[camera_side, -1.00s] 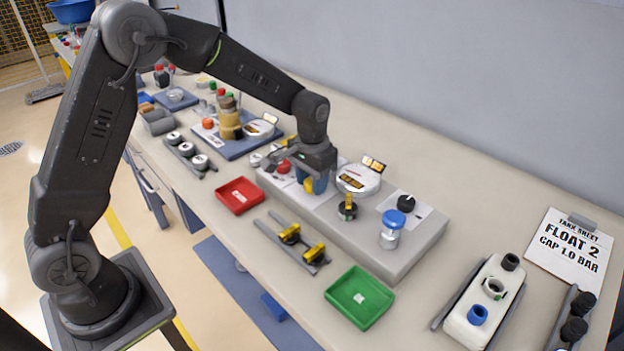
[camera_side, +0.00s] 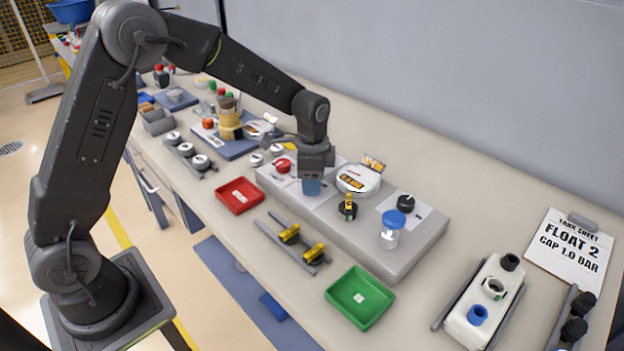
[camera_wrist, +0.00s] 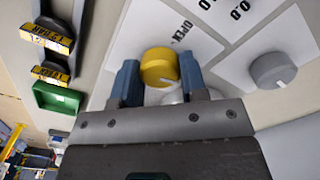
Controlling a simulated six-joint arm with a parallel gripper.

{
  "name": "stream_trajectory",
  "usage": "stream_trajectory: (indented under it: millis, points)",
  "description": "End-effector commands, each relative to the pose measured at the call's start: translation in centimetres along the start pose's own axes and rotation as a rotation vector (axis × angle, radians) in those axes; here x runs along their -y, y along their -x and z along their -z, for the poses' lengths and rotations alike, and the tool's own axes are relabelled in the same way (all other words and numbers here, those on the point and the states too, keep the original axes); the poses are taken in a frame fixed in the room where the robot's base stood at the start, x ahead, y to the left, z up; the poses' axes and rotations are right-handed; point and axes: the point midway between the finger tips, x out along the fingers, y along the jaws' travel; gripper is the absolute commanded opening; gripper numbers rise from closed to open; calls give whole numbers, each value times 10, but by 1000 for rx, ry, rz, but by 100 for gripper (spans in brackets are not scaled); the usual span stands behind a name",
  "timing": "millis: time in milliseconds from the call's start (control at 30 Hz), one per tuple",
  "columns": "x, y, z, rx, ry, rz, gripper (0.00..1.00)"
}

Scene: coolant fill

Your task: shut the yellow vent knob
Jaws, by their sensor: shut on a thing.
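The yellow vent knob (camera_wrist: 159,67) sits between the two blue fingers of my gripper (camera_wrist: 160,76) in the wrist view. A short white mark shows on its face, and a white label printed "OPEN" (camera_wrist: 182,30) lies beside it. My gripper is shut on the knob. In the side view my gripper (camera_side: 312,186) points straight down at the grey fixture block (camera_side: 425,240), and its fingers hide the knob there.
Close by on the block are a red knob (camera_side: 283,166), a round white gauge (camera_side: 358,178), a black knob (camera_side: 405,203) and a blue-capped jar (camera_side: 391,230). A red tray (camera_side: 240,195) and a green tray (camera_side: 360,297) stand in front.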

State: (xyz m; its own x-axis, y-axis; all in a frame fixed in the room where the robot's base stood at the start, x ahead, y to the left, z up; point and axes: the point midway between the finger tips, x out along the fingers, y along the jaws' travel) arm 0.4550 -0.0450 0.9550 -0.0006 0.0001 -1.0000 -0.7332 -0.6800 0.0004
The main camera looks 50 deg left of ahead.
Motion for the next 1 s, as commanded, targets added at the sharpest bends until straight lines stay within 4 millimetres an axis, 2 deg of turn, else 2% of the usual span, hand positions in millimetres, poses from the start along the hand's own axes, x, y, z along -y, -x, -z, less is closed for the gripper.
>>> stream_trajectory:
  millis: [300,767,800,1000]
  points:
    - [0,1,0,-2,-96,1,16]
    - [0,1,0,-2,-109,1,16]
    - [0,1,0,-2,-109,1,41]
    - [0,1,0,-1,-109,1,60]
